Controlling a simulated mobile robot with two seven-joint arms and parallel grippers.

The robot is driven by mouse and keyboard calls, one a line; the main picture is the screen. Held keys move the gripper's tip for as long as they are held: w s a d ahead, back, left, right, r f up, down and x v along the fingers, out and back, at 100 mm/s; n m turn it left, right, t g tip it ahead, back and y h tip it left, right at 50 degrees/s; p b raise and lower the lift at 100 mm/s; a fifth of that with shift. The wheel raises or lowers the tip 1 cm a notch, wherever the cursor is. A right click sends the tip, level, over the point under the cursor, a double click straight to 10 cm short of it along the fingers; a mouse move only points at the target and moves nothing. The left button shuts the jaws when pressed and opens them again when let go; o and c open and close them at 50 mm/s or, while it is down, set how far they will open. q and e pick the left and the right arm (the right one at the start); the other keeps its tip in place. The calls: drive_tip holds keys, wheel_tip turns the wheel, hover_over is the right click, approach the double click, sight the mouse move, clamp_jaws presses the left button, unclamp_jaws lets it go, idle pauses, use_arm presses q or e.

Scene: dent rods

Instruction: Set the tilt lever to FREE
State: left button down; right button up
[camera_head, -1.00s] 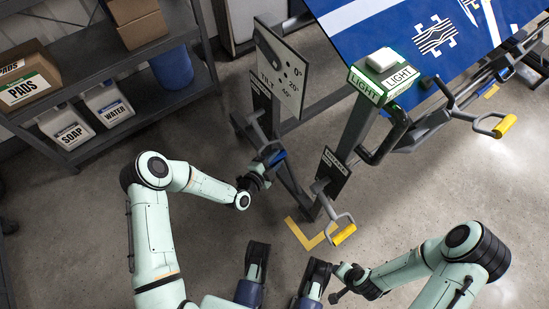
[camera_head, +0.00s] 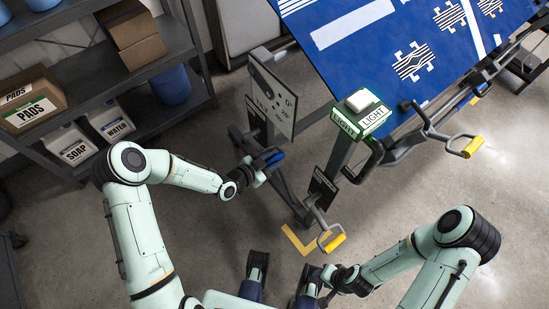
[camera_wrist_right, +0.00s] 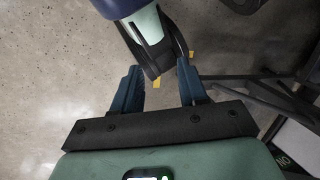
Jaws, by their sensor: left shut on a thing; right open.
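The tilt plate (camera_head: 272,98) with degree marks stands on the frame, left of the light box. Its lever ends in a blue handle (camera_head: 274,157) below the plate. My left gripper (camera_head: 263,167) is shut at this handle, and its fingers hide part of the grip. I cannot read a FREE mark or the lever's exact setting. My right gripper (camera_head: 333,277) is low in the head view, away from the lever. In the right wrist view its jaws (camera_wrist_right: 160,88) are open, with one of my own dark links beyond them and nothing gripped.
A second lever with a yellow handle (camera_head: 334,243) hangs lower on the frame. Another yellow handle (camera_head: 472,147) is at right. The LIGHT box (camera_head: 361,114) stands beside the blue panel (camera_head: 385,65). A shelf (camera_head: 180,55) with boxes is at left. Bare floor lies between.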

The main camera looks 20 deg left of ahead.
use_arm(q)
drive_tip(key=shift+w+a+r+p, duration=0.15)
drive_tip(key=shift+a+r, duration=0.05)
drive_tip(key=shift+r, duration=0.3)
drive_tip(key=shift+w+a+r+p, duration=0.15)
drive_tip(key=shift+r, duration=0.35)
drive_tip(key=shift+w+a+r+p, duration=0.15)
drive_tip(key=shift+a+r, duration=0.1)
drive_tip(key=shift+r, duration=0.2)
drive_tip(key=shift+w+a+r+p, duration=0.15)
drive_tip(key=shift+a+r, duration=0.05)
drive_tip(key=shift+r, duration=0.2)
drive_tip(key=c, duration=0.9)
unclamp_jaws()
